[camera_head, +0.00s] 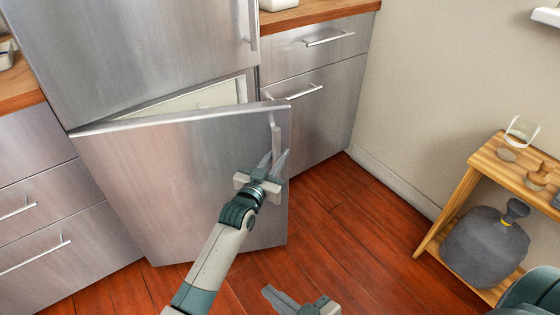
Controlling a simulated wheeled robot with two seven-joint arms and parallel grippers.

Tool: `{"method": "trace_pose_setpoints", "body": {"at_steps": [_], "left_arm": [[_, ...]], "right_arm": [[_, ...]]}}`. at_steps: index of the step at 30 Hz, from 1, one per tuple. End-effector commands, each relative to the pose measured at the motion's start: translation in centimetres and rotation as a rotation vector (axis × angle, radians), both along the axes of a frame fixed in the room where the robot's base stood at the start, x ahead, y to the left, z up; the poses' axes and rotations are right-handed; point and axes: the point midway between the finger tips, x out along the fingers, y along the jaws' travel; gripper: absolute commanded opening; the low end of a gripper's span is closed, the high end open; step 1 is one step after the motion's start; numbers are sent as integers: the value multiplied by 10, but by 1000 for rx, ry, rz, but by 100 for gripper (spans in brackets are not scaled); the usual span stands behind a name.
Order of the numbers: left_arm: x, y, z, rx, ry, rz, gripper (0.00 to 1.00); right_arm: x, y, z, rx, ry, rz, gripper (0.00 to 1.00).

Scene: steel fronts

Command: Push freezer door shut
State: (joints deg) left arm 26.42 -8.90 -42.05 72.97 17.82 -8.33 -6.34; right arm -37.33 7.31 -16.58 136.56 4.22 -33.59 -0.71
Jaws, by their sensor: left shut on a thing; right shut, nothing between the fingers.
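The freezer door (170,170) is the lower steel door of the fridge-freezer. It stands partly open, hinged at its left, with its right edge swung out towards me. A gap above its top edge shows the pale freezer interior (205,97). The vertical door handle (276,130) is near the right edge. My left gripper (275,160) is shut on the lower part of this handle. My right gripper (276,296) is low at the bottom of the view, over the floor, shut and empty, clear of the door.
The upper fridge door (150,50) is shut. Steel drawers and cabinets (320,110) flank the fridge under wooden counters. At the right, a wooden shelf unit (470,185) holds a dark grey vessel (485,245) and small items. The wooden floor (345,225) between is clear.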

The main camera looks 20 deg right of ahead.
Motion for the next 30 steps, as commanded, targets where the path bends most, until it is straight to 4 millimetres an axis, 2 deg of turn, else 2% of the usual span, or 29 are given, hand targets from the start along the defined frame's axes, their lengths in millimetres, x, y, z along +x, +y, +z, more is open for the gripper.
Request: {"method": "trace_pose_setpoints", "body": {"at_steps": [4, 17, 18, 20, 30], "left_arm": [[7, 4, -2, 2, 2, 19, 0], [9, 6, -2, 5, 1, 25, 0], [9, 6, -2, 5, 1, 25, 21], [9, 6, -2, 5, 1, 25, 35], [7, 3, -1, 2, 1, 21, 37]], "right_arm": [[1, 1, 2, 4, -16, 0, 0], [2, 1, 4, 5, -25, 0, 0], [2, 1, 4, 6, -24, 0, 0], [2, 1, 4, 5, -24, 0, 0], [2, 1, 4, 4, -22, 0, 0]]}}
